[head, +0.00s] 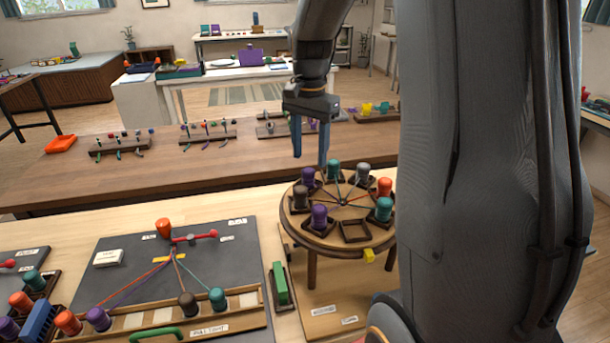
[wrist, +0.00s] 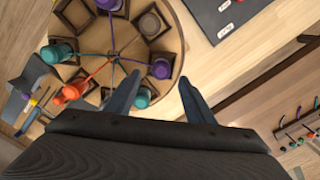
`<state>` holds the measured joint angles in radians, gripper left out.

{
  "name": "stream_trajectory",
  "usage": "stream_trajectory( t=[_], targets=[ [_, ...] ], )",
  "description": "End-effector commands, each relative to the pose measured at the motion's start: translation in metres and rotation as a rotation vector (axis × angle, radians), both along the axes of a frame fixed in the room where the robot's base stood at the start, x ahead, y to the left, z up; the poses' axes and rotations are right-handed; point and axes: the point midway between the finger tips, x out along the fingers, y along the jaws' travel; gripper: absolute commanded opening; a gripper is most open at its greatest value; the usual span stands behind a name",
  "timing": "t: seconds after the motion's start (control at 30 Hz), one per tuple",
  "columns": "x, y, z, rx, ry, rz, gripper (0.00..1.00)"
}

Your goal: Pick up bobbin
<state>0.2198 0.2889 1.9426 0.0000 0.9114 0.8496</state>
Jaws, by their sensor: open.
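A round wooden braiding stand (head: 340,233) carries several bobbins in square holders, with cords meeting at its centre. In the head view they are a back-left purple bobbin (head: 308,177), a back teal one (head: 334,168), a grey one (head: 363,173), an orange one (head: 384,187), a right teal one (head: 384,209), a front purple one (head: 319,216) and a brown one (head: 301,197). The front-right holder (head: 355,231) is empty. My gripper (head: 310,159) is open and empty, pointing down by the stand's back-left side. In the wrist view its fingers (wrist: 159,78) flank the back-left purple bobbin (wrist: 160,68).
A dark board (head: 130,250) left of the stand has a wooden rack (head: 150,322) with several bobbins. A green block (head: 281,283) stands between board and stand.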

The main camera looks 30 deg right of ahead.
Motion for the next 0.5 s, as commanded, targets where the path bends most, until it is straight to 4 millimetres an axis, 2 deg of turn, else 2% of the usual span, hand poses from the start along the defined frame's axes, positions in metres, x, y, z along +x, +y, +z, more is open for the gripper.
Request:
stream_trajectory(
  t=[0.13,0.5],
  targets=[
    [-0.001,-0.003,-0.012,0.0,0.001,-0.009,0.49],
    [0.001,0.004,-0.055,0.0,0.0,-0.007,0.49]
  ],
)
